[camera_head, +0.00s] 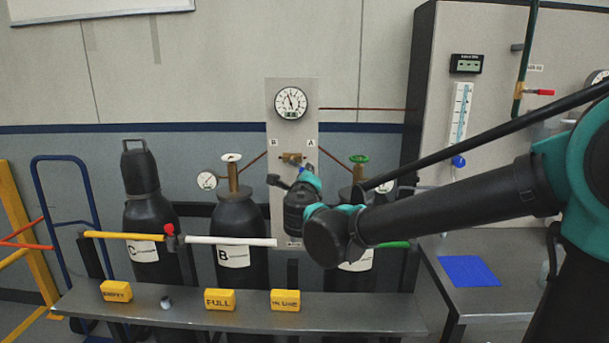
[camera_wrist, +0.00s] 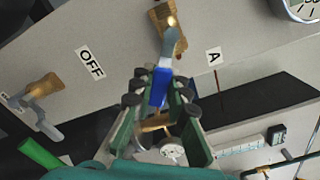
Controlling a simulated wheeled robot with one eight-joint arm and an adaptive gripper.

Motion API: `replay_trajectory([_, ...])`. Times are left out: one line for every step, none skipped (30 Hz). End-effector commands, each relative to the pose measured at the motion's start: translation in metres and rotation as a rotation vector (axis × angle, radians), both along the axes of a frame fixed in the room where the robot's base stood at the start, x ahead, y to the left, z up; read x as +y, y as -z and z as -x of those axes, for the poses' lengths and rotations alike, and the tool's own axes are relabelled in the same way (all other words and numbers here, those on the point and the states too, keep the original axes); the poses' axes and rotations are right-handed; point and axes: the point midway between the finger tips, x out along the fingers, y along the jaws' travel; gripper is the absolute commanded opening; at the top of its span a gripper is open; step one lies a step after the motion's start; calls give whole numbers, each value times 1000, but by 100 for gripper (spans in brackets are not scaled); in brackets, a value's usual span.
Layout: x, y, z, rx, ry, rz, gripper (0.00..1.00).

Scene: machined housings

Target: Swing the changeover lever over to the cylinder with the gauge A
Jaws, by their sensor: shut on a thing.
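The changeover lever has a brass valve body (camera_head: 291,158) on the pale panel (camera_head: 292,88), between the labels B and A (camera_head: 310,142). In the wrist view its grey stem (camera_wrist: 174,44) runs from the brass body to a blue grip (camera_wrist: 161,87). My gripper (camera_wrist: 160,92) is shut on the blue grip. The lever points down and to the right in the head view, between the OFF label (camera_wrist: 91,63) and the A label (camera_wrist: 214,57) in the wrist view. The right cylinder, with a green handwheel (camera_head: 359,159), is partly hidden behind my arm.
A round gauge (camera_head: 291,102) sits on the panel above. Cylinder B (camera_head: 236,222) and cylinder C (camera_head: 150,225) stand left. A metal bench (camera_head: 350,315) with yellow tags (camera_head: 220,300) crosses the front. A grey cabinet (camera_head: 465,25) stands right.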

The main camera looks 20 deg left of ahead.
Motion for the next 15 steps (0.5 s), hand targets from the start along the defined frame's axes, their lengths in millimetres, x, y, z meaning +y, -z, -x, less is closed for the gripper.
replay_trajectory([0, 0, 0, -2, -1, 6, 0])
replay_trajectory([0, 0, 0, -2, -1, 8, 0])
replay_trajectory([0, 0, 0, -3, -1, 10, 0])
replay_trajectory([0, 0, 0, -3, -1, 11, 0])
replay_trajectory([0, 0, 0, -3, -1, 12, 0])
replay_trajectory([0, -1, 0, -4, -1, 13, 0])
replay_trajectory([0, -1, 0, -4, -1, 13, 0])
replay_trajectory([0, -1, 0, -4, -1, 13, 0])
replay_trajectory([0, -1, 0, -4, -1, 13, 0])
replay_trajectory([0, -1, 0, -3, -1, 12, 0])
replay_trajectory([0, -1, 0, -3, -1, 12, 0])
replay_trajectory([0, -1, 0, -3, -1, 12, 0])
replay_trajectory([0, -1, 0, -3, -1, 12, 0])
replay_trajectory([0, -1, 0, -3, -1, 12, 17])
replay_trajectory([0, -1, 0, -3, -1, 12, 22])
